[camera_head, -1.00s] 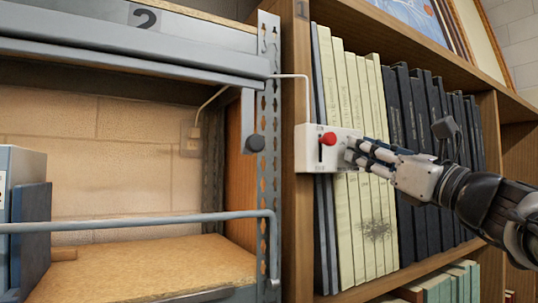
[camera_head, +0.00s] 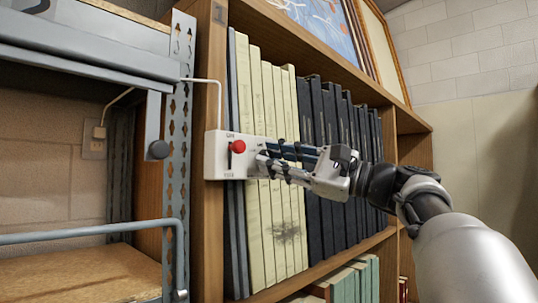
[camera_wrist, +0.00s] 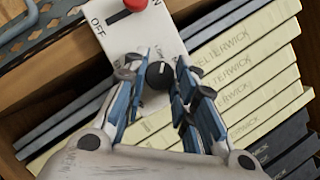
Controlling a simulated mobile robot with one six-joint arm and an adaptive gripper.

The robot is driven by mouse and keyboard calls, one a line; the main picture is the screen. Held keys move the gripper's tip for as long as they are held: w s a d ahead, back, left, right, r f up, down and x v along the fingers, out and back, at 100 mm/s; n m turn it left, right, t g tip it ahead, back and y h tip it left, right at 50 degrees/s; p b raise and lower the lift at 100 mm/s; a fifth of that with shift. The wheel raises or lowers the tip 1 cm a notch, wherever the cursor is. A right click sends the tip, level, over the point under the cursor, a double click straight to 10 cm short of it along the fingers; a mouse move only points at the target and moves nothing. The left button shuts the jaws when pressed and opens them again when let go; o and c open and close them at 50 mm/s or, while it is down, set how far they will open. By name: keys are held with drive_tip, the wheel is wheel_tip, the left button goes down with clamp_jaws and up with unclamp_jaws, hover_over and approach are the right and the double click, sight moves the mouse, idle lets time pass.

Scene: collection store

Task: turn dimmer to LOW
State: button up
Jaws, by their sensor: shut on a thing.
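A white control box (camera_head: 216,163) is fixed at the front edge of the wooden bookcase. It also shows in the wrist view (camera_wrist: 113,42), with a slot marked OFF and a red-tipped switch (camera_head: 238,147). The dimmer is a small dark round knob (camera_wrist: 159,75) with a pale pointer mark, low on the box in the wrist view. My gripper (camera_wrist: 157,70) is shut on the dimmer knob, with blue-padded fingers on both sides of it. In the head view my gripper (camera_head: 263,160) hides the knob. I cannot read any LOW marking.
Pale and dark upright books (camera_head: 262,225) fill the shelf right behind the box and fingers. A grey metal rack (camera_head: 178,120) with a rail (camera_head: 90,232) stands to the left. A thin conduit (camera_head: 219,100) runs to the box. Open room shows at the right.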

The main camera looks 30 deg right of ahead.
drive_tip(key=shift+r+n+g+p, duration=0.1)
drive_tip(key=shift+n+g+p, duration=0.25)
drive_tip(key=shift+n, duration=0.65)
drive_tip(key=o, duration=1)
drive_tip(key=shift+d, duration=0.1)
drive_tip(key=v, duration=1.2)
